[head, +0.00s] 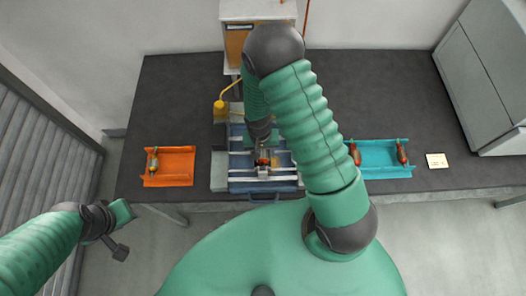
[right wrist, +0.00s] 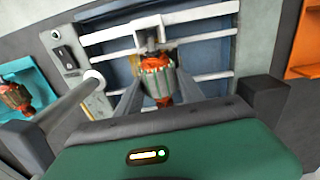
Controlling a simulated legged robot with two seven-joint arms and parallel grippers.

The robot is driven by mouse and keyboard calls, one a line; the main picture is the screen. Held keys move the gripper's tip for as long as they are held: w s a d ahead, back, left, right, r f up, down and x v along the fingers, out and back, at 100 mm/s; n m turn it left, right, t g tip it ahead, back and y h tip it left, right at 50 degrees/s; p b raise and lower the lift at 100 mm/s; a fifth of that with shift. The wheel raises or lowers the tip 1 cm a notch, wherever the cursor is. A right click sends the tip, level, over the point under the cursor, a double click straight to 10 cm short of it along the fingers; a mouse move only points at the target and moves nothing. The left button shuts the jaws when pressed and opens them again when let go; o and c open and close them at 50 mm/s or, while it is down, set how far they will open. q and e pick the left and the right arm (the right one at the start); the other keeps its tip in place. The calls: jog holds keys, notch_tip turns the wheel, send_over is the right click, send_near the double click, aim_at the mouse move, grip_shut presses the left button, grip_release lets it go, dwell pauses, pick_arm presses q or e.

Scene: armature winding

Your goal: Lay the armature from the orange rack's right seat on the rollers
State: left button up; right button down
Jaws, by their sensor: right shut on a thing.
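My right gripper (right wrist: 158,92) is shut on an armature (right wrist: 157,77) with orange-red ends and a pale ribbed middle. In the head view this armature (head: 263,160) is over the middle of the blue machine, among its pale rollers (head: 243,169). I cannot tell if it touches them. The orange rack (head: 178,165) is left of the machine. Its left seat holds an armature (head: 153,162); its right seat is empty. My left gripper (head: 120,232) is low at the left, away from the table, and its jaws are unclear.
A teal rack (head: 379,171) with armatures stands right of the machine, partly behind my right arm. A small pale card (head: 437,161) lies farther right. A yellow lamp-like part (head: 220,105) rises behind the machine. The dark table (head: 180,95) is clear at the back left.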

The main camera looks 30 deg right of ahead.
aim_at(263, 151)
jog(key=shift+w+a+r, duration=0.1)
jog(key=shift+r, duration=0.25)
notch_tip(263, 151, up, 9)
jog(key=shift+f+b, duration=0.2)
jog(key=shift+b, duration=0.7)
jog(key=shift+s, duration=0.2)
jog(key=f+b, duration=0.3)
jog(key=f, duration=0.2)
jog(key=f+b, duration=0.2)
jog(key=shift+w+f+b, duration=0.25)
jog(key=shift+b, duration=0.05)
jog(key=shift+f, duration=0.55)
jog(key=shift+s, duration=0.1)
jog(key=shift+f+b, duration=0.35)
jog(key=shift+f, duration=0.1)
jog(key=c, duration=0.7)
grip_release()
